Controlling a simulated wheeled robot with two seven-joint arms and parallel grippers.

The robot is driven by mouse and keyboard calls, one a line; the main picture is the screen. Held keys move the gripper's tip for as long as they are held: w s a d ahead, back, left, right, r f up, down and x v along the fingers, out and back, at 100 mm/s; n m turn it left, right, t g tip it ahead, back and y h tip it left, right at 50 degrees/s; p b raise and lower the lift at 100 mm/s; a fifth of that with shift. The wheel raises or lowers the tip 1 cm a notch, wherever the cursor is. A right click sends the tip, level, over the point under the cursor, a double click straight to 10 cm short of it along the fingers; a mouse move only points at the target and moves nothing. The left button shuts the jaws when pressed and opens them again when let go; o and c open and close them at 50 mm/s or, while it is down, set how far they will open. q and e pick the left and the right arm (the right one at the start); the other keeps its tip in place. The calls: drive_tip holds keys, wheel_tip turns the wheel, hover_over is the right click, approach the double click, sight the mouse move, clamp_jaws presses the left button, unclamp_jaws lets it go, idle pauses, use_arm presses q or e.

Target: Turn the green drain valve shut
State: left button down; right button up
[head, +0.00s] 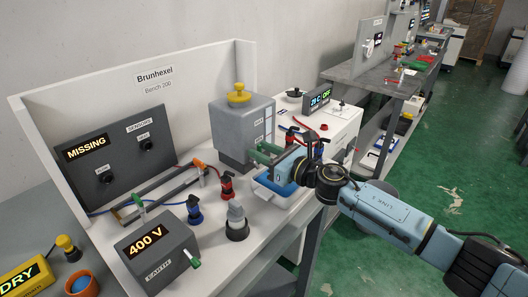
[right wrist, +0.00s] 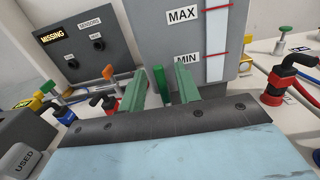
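The grey tank (head: 240,125) with a yellow cap stands on the white bench. It also shows in the right wrist view (right wrist: 185,35), with MAX and MIN marks on its level window. The green drain valve handle (right wrist: 160,82) stands roughly upright low in front of the tank. My right gripper (right wrist: 160,88) is open, with a green finger on each side of the handle and a small gap visible on both sides. In the head view my right gripper (head: 266,156) is at the tank's lower front, over the blue tray, and largely hides the valve. My left gripper is not in view.
The blue tray (head: 262,191) lies below my right gripper. Red and blue hose couplings (head: 227,185) and a grey plug (head: 236,222) stand nearby. The 400 V box (head: 155,255) is at the front, the MISSING panel (head: 118,165) at left. A white unit (head: 335,125) stands behind my arm.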

clamp_jaws()
drive_tip(key=shift+w+d+m, duration=0.1)
drive_tip(key=shift+m, duration=0.2)
drive_tip(key=m, duration=0.2)
drive_tip(key=m+p, duration=0.1)
drive_tip(key=shift+w+d+f, duration=0.1)
drive_tip(key=shift+w+d, duration=0.25)
drive_tip(key=shift+w+d+f+m, duration=0.15)
drive_tip(key=shift+m, duration=0.65)
drive_tip(key=shift+w+d+f+m, duration=0.1)
drive_tip(key=shift+d+m, duration=0.05)
drive_tip(key=shift+m, duration=0.65)
drive_tip(key=shift+p, duration=0.3)
unclamp_jaws()
